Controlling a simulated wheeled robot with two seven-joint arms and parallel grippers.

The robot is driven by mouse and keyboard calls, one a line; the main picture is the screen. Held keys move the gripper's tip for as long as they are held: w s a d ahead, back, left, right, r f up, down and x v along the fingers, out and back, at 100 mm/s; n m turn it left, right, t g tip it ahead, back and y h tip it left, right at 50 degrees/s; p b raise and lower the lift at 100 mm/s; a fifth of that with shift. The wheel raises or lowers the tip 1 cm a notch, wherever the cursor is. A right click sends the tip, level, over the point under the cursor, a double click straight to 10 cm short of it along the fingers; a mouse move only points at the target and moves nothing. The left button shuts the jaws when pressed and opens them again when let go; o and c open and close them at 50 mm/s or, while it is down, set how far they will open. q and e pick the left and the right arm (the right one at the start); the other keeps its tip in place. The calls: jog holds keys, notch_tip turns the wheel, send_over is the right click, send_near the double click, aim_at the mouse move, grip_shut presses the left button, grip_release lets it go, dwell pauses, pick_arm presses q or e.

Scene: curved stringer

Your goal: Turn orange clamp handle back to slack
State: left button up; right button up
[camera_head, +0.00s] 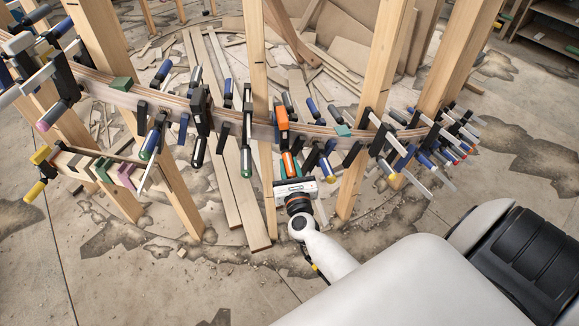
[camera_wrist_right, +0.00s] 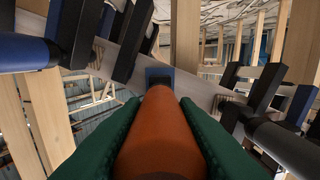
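The orange clamp (camera_head: 282,118) sits on the curved wooden stringer (camera_head: 262,131) near the middle of the head view. Its orange handle (camera_head: 287,163) hangs below the stringer, pointing down toward my right gripper (camera_head: 288,168). In the right wrist view the orange handle (camera_wrist_right: 160,135) runs up the middle between the two green finger pads of my right gripper (camera_wrist_right: 159,105). The pads lie close against both sides of the handle, so the gripper looks shut on it. The handle's near end is hidden inside the gripper. My left gripper is not in view.
Dark clamps with blue and green handles (camera_head: 326,168) hang close on both sides along the stringer. Wooden posts (camera_head: 366,120) stand beside the work area. A dark clamp (camera_wrist_right: 262,90) is near the right finger. Boards and scraps lie on the floor.

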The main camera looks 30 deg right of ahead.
jog(key=c, duration=0.4)
jog(key=shift+c, duration=0.2)
